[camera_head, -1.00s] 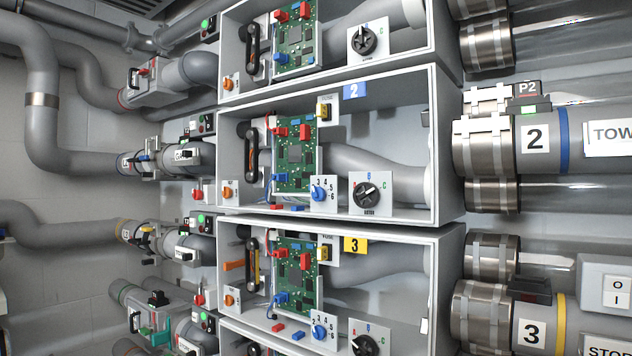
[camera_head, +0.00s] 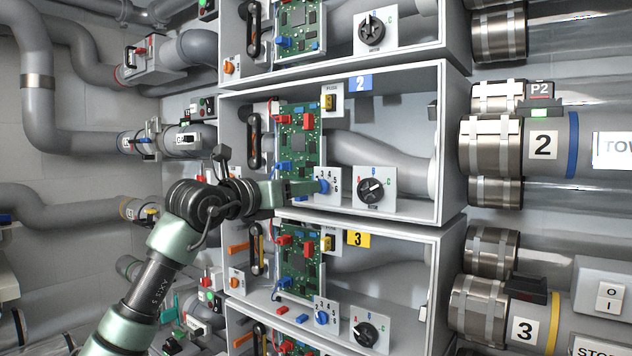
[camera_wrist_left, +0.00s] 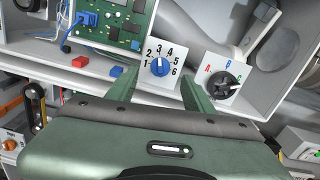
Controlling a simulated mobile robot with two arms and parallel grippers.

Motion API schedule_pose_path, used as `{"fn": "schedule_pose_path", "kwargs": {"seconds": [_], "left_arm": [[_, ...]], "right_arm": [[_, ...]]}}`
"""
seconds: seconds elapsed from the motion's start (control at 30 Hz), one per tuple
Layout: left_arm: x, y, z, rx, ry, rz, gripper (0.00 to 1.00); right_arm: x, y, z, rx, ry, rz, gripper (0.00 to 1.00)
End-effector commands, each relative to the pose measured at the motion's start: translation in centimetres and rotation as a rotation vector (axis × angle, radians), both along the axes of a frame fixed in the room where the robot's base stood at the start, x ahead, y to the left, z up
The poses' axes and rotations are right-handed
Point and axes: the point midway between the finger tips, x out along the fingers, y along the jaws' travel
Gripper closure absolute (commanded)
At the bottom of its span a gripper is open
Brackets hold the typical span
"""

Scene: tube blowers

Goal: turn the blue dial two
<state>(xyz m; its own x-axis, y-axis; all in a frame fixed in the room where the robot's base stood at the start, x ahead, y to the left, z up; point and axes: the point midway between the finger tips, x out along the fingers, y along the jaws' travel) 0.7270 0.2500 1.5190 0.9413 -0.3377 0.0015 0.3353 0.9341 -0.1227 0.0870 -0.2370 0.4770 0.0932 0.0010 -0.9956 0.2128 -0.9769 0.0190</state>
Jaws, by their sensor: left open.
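The blue dial (camera_head: 323,186) of box two sits on a small white plate (camera_head: 334,182) numbered 1 to 6, right of a green circuit board (camera_head: 299,150). In the left wrist view the blue dial (camera_wrist_left: 160,67) faces me, with its white mark appearing to point up near the 3. My left gripper (camera_head: 312,187) comes in from the left at the dial. In the wrist view its green fingers (camera_wrist_left: 160,82) are open, one on each side of the dial. I cannot tell whether they touch it. My right gripper is not in view.
A black A-B-C dial (camera_head: 370,191) stands to the right, also in the wrist view (camera_wrist_left: 224,86). Box three (camera_head: 400,240) below has its own blue dial (camera_head: 322,317). The box walls frame the space; grey pipe (camera_head: 380,150) runs behind.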

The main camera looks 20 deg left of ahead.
Motion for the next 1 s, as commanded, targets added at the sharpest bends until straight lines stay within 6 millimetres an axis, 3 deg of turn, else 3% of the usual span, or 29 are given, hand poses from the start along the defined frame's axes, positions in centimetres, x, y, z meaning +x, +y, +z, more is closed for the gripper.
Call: {"fn": "schedule_pose_path", "kwargs": {"seconds": [0.2, 0.4, 0.73, 0.77, 0.93, 1.0], "left_arm": [[3.5, -1.5, 0.3, -0.003, 0.005, -0.005, 0.48], [5.6, -2.2, 0.1, -0.003, 0.003, -0.004, 0.48], [6.1, -2.4, -0.2, -0.001, 0.001, -0.004, 0.48], [6.1, -2.4, -0.2, -0.002, 0.001, -0.004, 0.51], [6.1, -2.4, -0.1, -0.002, 0.001, -0.004, 0.98], [6.1, -2.4, -0.1, -0.002, 0.001, -0.004, 1.0]], "right_arm": [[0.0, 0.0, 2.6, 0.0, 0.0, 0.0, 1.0], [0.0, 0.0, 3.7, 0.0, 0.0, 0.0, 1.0], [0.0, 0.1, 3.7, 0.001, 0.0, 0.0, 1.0], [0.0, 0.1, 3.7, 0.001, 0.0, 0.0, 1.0], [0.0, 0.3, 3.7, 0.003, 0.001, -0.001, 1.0], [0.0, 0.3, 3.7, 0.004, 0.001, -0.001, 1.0]]}}
